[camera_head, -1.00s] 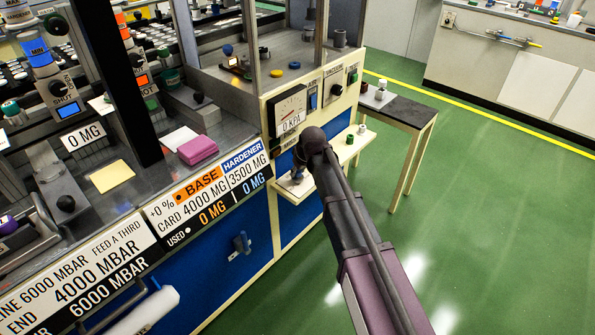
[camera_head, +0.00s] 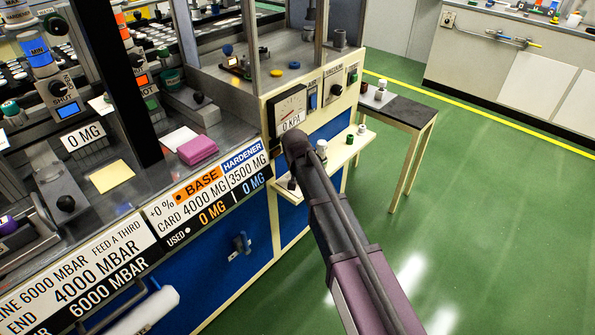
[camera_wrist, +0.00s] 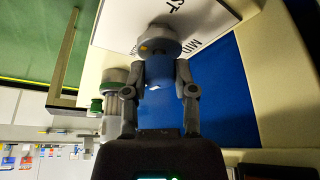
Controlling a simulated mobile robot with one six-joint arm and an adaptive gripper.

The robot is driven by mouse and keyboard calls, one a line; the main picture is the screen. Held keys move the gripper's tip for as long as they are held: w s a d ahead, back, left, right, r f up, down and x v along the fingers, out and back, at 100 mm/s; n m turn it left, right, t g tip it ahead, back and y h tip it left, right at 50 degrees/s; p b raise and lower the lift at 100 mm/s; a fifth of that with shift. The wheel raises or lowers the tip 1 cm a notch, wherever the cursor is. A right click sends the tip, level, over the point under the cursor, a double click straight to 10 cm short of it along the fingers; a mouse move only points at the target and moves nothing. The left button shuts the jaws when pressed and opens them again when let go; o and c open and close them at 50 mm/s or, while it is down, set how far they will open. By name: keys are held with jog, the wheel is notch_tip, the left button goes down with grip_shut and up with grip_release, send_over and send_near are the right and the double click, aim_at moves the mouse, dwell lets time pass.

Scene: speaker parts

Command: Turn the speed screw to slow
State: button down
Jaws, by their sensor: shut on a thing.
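In the wrist view, a round grey knob with a small yellow mark, which looks like the speed screw (camera_wrist: 158,35), sits in front of a white card (camera_wrist: 190,15). The card's lettering is partly cut off; "MID" and an ending "ST" can be read. My gripper (camera_wrist: 160,52) has a grey finger at each side of the knob and is shut on it. Bright blue shows between the fingers below the knob; I cannot tell whether it is part of the screw or the panel behind. In the head view my arm hides the screw.
A silver part with a green band (camera_wrist: 113,85) stands beside the left finger. In the head view, a cream shelf (camera_head: 350,150) with small parts juts from the cabinet, below a pressure gauge (camera_head: 290,105). A dark-topped side table (camera_head: 405,108) stands behind. Green floor is open at right.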

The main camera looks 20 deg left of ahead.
dwell(0.4)
jog(key=shift+c, duration=2.1)
grip_release()
jog(key=shift+n, duration=0.6)
